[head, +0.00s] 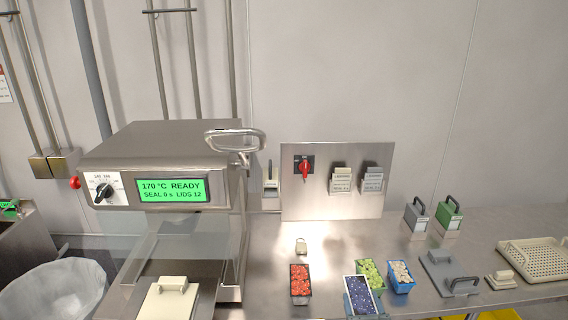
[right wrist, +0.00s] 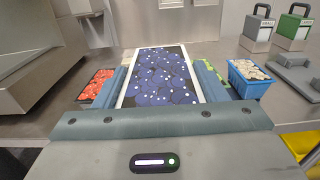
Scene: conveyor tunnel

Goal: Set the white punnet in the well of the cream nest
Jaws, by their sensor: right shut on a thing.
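The white punnet (head: 360,294), white-rimmed and full of dark blue berries, is at the front of the counter in the head view. It also fills the middle of the right wrist view (right wrist: 160,76). My right gripper (head: 363,303) is shut on it, with a blue-grey finger along each side. I cannot tell whether its base touches the counter. A cream plate with a raised grip (head: 166,300) lies at the front of the sealing machine; it may be the cream nest, but no well shows. My left gripper is not in view.
A red-fruit punnet (head: 300,283) stands left of my right gripper; a green-fruit punnet (head: 370,272) and a blue punnet (head: 400,276) stand right. The sealing machine (head: 183,160) rises at left. A grey handled plate (head: 440,265) and cream basket (head: 535,260) lie farther right.

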